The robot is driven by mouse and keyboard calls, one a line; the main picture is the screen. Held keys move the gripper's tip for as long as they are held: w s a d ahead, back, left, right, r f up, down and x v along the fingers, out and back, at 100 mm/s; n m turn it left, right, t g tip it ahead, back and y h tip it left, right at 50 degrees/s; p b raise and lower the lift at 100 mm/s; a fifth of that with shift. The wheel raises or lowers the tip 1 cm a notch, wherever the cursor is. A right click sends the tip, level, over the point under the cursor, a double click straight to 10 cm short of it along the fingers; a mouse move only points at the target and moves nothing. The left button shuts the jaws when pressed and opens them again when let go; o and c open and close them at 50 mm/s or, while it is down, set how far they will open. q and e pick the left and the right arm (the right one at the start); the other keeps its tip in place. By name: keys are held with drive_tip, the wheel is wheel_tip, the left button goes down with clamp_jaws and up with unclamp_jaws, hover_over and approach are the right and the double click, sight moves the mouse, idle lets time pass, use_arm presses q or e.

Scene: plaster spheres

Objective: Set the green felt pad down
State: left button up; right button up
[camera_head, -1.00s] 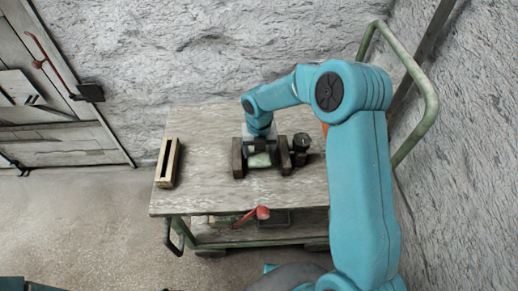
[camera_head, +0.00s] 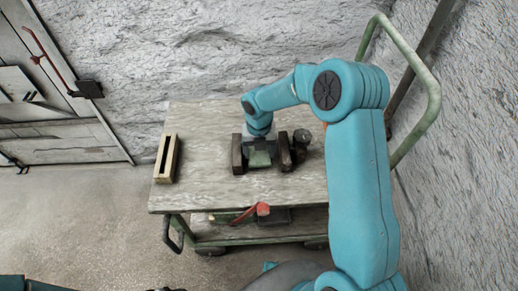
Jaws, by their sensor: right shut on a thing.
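The green felt pad (camera_head: 259,159) shows as a small green patch between two dark brown upright blocks, the left block (camera_head: 237,154) and the right block (camera_head: 284,152), on the tabletop. My right gripper (camera_head: 259,147) comes down from above between these blocks and is shut on the pad. The fingertips are small and dark here, and I cannot tell whether the pad touches the surface under it. My left gripper is not in view.
The trolley table (camera_head: 205,190) has bare room at its left and front. A slotted wooden block (camera_head: 166,159) stands at its left edge. A dark round-topped object (camera_head: 301,141) stands right of the brown blocks. A green handrail (camera_head: 428,85) rises at the right.

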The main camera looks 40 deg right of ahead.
drive_tip(key=shift+f+b, duration=0.4)
drive_tip(key=shift+f, duration=0.3)
drive_tip(key=o, duration=1)
drive_tip(key=shift+o, duration=0.2)
drive_tip(key=shift+w+a, duration=0.1)
drive_tip(key=shift+r+p, duration=0.5)
wheel_tip(320, 180, up, 3)
drive_tip(key=p, duration=0.2)
drive_tip(key=shift+w+p, duration=0.1)
drive_tip(key=shift+p, duration=0.2)
drive_tip(key=shift+r, duration=0.1)
